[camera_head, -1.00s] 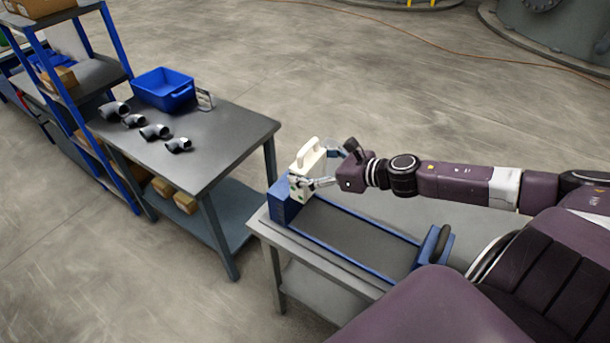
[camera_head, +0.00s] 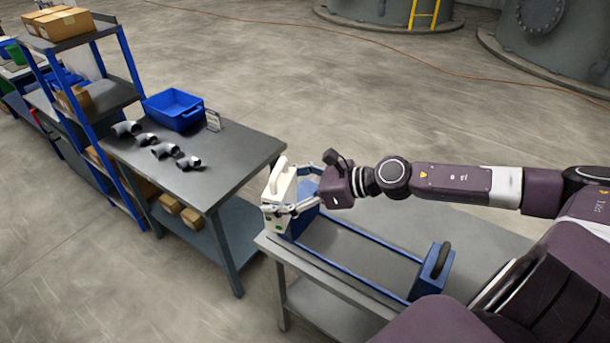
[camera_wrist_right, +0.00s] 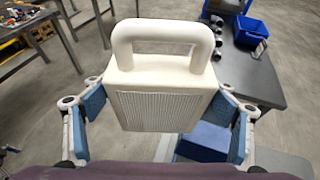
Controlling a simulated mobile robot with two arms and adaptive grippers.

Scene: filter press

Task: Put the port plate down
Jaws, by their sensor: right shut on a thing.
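The port plate (camera_head: 281,196) is a cream block with a loop handle on top. My right gripper (camera_head: 300,192) is shut on its sides and holds it upright, by the far left end of the blue filter press frame (camera_head: 352,262). In the right wrist view the port plate (camera_wrist_right: 162,95) fills the middle, with the blue finger pads of my right gripper (camera_wrist_right: 165,115) on both sides. A blue block of the press (camera_wrist_right: 205,140) shows below and behind it. Whether the plate touches the press is unclear. My left gripper is not in view.
The press stands on a grey table (camera_head: 480,240). Left of it is another grey table (camera_head: 230,150) with several dark pipe elbows (camera_head: 165,150), a blue bin (camera_head: 173,110) and a small upright sign (camera_head: 213,120). A gap of bare floor separates the tables. A blue shelf rack (camera_head: 100,90) stands farther left.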

